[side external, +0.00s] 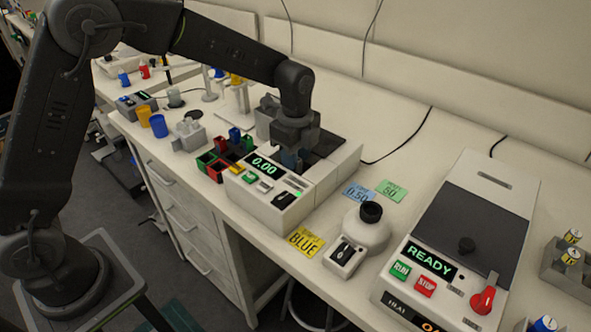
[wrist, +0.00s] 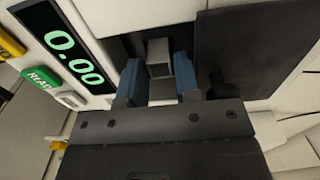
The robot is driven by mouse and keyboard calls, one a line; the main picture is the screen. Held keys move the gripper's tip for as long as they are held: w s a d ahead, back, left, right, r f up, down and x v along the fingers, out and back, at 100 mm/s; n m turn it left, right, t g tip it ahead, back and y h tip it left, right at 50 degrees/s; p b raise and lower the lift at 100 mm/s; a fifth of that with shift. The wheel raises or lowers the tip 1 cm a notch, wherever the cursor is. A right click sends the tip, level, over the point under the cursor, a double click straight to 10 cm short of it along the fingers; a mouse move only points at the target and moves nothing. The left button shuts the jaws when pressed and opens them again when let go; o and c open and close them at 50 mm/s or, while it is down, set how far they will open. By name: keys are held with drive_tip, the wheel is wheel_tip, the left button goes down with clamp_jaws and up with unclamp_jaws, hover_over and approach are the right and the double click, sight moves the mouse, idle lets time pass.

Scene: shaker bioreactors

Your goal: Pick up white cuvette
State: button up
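The white cuvette (wrist: 159,58) shows in the wrist view as a pale grey-white block with a square top. It stands in the dark well of the instrument with the green 0.00 display (side external: 262,164). My gripper (wrist: 159,80) points down into this well, with its blue fingertips on either side of the cuvette. Little or no gap shows between fingertips and cuvette, and I cannot tell whether they press on it. In the side external view my gripper (side external: 291,158) is over the same instrument, and its body hides the cuvette.
A dark lid (wrist: 248,50) stands close to the right finger. Red, green and blue cuvettes in a coloured rack (side external: 222,160) are left of the instrument. A round-topped device (side external: 366,236) and a READY machine (side external: 460,235) stand to the right. Coloured cards lie between.

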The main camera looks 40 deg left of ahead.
drive_tip(key=shift+f, duration=0.35)
drive_tip(key=shift+c, duration=0.2)
drive_tip(key=c, duration=0.4)
drive_tip(key=shift+o, duration=0.2)
wheel_tip(320, 180, up, 10)
